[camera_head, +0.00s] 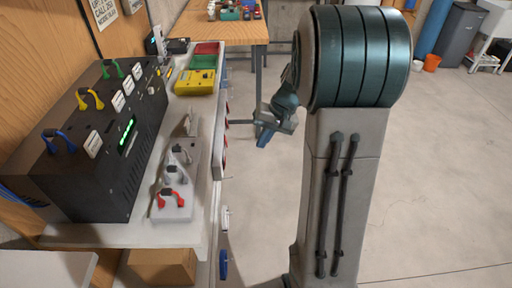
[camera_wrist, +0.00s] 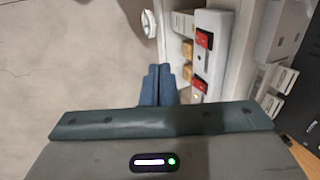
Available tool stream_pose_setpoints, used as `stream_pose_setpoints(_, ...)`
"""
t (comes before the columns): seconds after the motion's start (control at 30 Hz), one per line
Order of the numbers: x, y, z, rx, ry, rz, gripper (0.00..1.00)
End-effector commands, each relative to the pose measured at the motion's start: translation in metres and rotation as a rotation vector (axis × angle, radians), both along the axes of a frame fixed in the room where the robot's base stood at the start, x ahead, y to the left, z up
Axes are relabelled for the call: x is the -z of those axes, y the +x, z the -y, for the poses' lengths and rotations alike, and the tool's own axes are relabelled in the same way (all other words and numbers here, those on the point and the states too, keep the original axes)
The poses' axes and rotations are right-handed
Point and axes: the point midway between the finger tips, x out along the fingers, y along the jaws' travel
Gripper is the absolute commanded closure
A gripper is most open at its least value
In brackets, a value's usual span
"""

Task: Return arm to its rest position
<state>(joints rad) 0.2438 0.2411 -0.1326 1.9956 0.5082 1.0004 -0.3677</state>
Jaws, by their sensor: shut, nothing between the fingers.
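My gripper (camera_head: 265,136) shows in the head view, right of the bench and out over the floor, partly behind my large arm. Its blue fingers (camera_wrist: 158,86) show in the wrist view side by side and closed together, with nothing between them. They are apart from the bench and its devices.
A wooden table (camera_head: 230,31) stands behind. The floor (camera_head: 440,150) on the right is clear.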

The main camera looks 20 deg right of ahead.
Motion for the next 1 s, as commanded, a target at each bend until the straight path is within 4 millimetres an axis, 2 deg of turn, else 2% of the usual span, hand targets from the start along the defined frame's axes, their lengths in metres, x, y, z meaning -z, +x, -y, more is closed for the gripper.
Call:
stream_pose_setpoints(0.5,-0.002,-0.001,0.001,0.001,0.000,0.000,1.00)
stream_pose_setpoints(0.63,-0.008,-0.007,-0.004,-0.011,-0.012,0.004,1.00)
stream_pose_setpoints(0.77,-0.023,-0.029,-0.021,-0.044,-0.055,0.016,1.00)
stream_pose_setpoints(1.0,-0.049,-0.092,-0.055,-0.131,-0.188,0.058,1.00)
